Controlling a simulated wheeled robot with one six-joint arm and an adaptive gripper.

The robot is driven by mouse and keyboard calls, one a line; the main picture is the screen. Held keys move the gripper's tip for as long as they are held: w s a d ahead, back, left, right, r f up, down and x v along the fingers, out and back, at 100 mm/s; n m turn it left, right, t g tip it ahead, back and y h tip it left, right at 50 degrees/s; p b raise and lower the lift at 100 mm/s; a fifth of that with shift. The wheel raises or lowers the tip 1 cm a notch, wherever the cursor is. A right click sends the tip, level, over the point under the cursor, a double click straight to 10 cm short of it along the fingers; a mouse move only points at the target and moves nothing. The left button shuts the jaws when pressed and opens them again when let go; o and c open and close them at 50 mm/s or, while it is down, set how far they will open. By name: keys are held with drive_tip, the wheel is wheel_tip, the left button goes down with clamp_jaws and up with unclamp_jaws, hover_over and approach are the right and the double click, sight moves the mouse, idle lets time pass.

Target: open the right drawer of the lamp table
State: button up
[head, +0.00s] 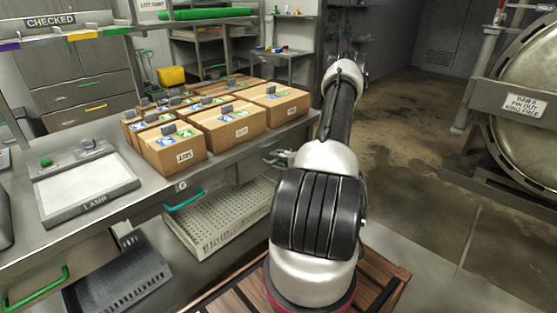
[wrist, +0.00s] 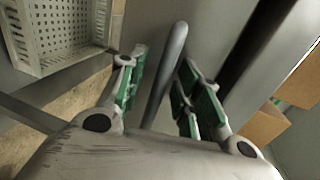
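The lamp table (head: 152,200) is a grey metal bench at the left of the head view, with a pale panel marked LAMP (head: 88,185) on it. A green handle (head: 36,290) is on its front at lower left, and a teal handle (head: 185,199) is under the edge near a G label. In the wrist view my gripper (wrist: 162,72) is open, its green-padded fingers on either side of a grey rounded bar (wrist: 172,65). I cannot tell whether the bar is a drawer handle or whether the pads touch it.
A pale perforated basket (head: 220,222) is below the bench; it also shows in the wrist view (wrist: 58,35). A dark tray (head: 118,272) is at lower left. Several cardboard boxes (head: 235,127) stand on the bench. Open floor (head: 425,130) lies right, before a large round vessel (head: 530,100).

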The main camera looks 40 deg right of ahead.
clamp_jaws()
drive_tip(key=f+v, duration=0.3)
drive_tip(key=v, duration=1.1)
drive_tip(key=s+f+v, duration=0.1)
drive_tip(key=f+v, duration=0.1)
drive_tip(key=v, duration=1.2)
drive_tip(key=shift+s+d+f, duration=0.2)
drive_tip(key=shift+s+f, duration=0.15)
unclamp_jaws()
